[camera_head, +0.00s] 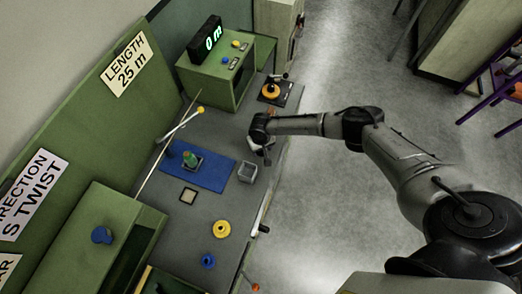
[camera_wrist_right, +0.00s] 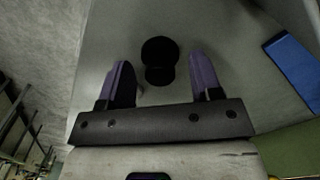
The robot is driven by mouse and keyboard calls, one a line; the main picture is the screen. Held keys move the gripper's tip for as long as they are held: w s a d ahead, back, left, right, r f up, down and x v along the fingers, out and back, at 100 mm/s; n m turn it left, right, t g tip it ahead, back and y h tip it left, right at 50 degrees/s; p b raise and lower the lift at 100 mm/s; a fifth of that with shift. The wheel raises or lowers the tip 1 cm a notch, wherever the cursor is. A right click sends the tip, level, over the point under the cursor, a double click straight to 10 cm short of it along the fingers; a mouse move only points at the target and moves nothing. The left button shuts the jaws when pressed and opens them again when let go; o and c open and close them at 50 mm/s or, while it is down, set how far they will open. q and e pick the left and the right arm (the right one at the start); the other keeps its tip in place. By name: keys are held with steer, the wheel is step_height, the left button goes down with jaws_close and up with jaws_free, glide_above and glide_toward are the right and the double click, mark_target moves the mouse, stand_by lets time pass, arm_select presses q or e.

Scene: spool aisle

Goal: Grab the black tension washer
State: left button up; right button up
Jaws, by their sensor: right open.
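A black round piece (camera_wrist_right: 159,50), which looks like the black tension washer, lies on the grey bench top in the right wrist view. A second dark round shape overlaps its lower side; I cannot tell whether it is a shadow or part of it. My right gripper (camera_wrist_right: 159,68) is open, with one purple-grey finger on each side of the black piece and no visible contact. In the head view my right gripper (camera_head: 267,153) hangs over the bench near its right edge, and the washer cannot be made out there. My left gripper is not in view.
A small grey bin (camera_head: 247,172) stands close below my right gripper. A blue mat (camera_head: 213,180) bears a green-topped item (camera_head: 190,158). A yellow disc (camera_head: 222,229) and a blue ring (camera_head: 208,261) lie nearer. A green box with display (camera_head: 205,41) stands at the back.

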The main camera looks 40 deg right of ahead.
steer(key=shift+f, duration=0.45)
steer(key=shift+c, duration=0.3)
steer(key=c, duration=0.7)
steer(key=shift+r, duration=0.1)
steer(key=shift+c, duration=0.2)
